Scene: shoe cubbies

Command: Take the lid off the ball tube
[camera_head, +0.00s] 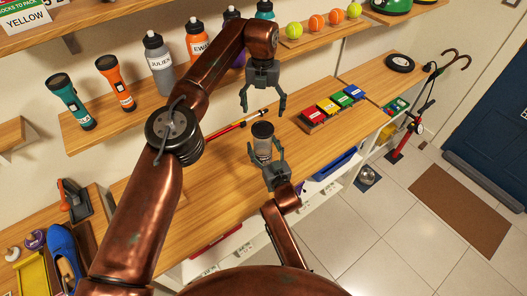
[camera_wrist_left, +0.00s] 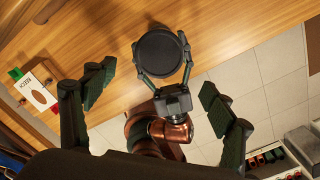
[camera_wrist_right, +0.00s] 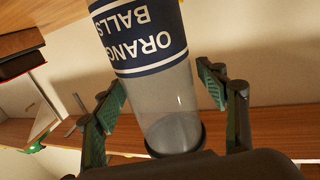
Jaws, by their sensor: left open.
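The ball tube (camera_head: 263,149) stands upright on the wooden bench, clear below with a dark top (camera_head: 262,130). From above, in the left wrist view, its round black end (camera_wrist_left: 160,54) shows. In the right wrist view the tube (camera_wrist_right: 170,100) has a blue and white "ORANGE BALLS" label, upside down in the picture. My right gripper (camera_head: 266,150) has a finger on each side of the tube; whether both press on it is unclear. My left gripper (camera_head: 263,103) is open and empty, above and apart from the tube, pointing down.
A red pencil-like stick (camera_head: 237,124) lies behind the tube. Coloured boxes in a tray (camera_head: 314,124) stand to the right. Bottles and torches (camera_head: 116,82) line a shelf behind.

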